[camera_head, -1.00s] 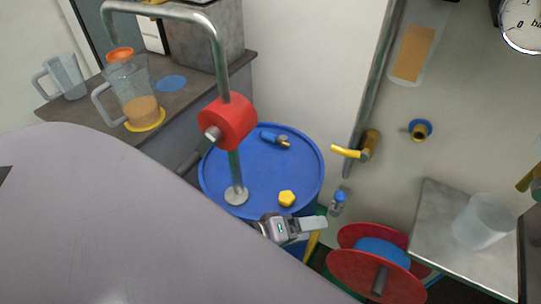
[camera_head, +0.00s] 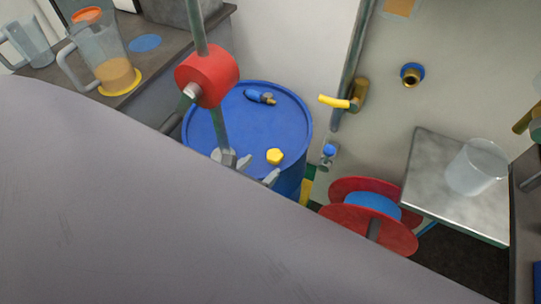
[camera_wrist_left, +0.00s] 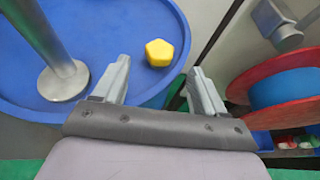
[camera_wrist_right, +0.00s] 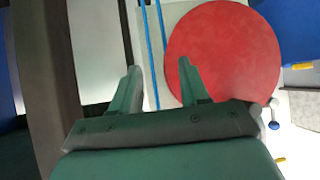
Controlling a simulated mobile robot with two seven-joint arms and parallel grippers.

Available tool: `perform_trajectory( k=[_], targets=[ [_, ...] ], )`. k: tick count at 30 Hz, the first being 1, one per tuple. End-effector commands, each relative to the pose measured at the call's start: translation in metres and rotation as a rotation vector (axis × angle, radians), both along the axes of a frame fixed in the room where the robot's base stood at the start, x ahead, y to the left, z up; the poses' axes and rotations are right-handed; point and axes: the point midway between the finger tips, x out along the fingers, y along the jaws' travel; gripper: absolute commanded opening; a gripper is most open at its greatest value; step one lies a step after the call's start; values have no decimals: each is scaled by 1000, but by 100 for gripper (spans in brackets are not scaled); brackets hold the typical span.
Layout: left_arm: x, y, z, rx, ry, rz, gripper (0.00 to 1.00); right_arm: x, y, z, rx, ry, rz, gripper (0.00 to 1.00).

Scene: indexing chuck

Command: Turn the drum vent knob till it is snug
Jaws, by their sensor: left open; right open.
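The yellow vent knob (camera_head: 274,156) sits on top of the blue drum (camera_head: 210,130), near its front edge. My left gripper (camera_head: 256,168) is open and empty just in front of the knob, partly hidden by my large grey arm. In the left wrist view the yellow knob (camera_wrist_left: 159,53) lies beyond and between the two open fingers (camera_wrist_left: 160,80), not touching them. My right gripper (camera_wrist_right: 162,82) is open and empty in its own wrist view, with a round red disc beside its right finger. It does not show in the head view.
A metal post with a red block (camera_head: 208,76) rises from the drum top, left of the knob. A blue-and-brass fitting (camera_head: 260,97) lies at the back of the drum. A red reel (camera_head: 370,215) and a side table (camera_head: 425,185) stand to the right.

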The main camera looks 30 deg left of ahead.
Motion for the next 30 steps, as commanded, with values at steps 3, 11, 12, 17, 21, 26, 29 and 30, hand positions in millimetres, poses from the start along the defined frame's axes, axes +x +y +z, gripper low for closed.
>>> perform_trajectory(
  k=[3,11,12,17,21,26,29,30],
  targets=[
    [11,0,-4,0,-1,0,71,-1,0,-1,0,1,0,45],
    [43,0,-17,2,-2,-2,71,-1,0,-4,0,2,0,45],
    [47,0,-19,1,-2,-2,71,-1,0,-5,0,2,0,45],
    [59,-1,-25,2,-1,-3,71,-1,0,-6,0,2,0,45],
    [63,-1,-26,2,-1,-3,71,-1,0,-7,0,2,0,45],
    [63,-1,-26,2,-1,-4,71,-1,0,-6,0,2,0,45],
    [63,-1,-26,2,-1,-4,62,-1,0,-6,0,2,0,45],
    [63,-1,-26,2,-1,-4,49,-1,0,-6,0,2,0,45]
  ],
)
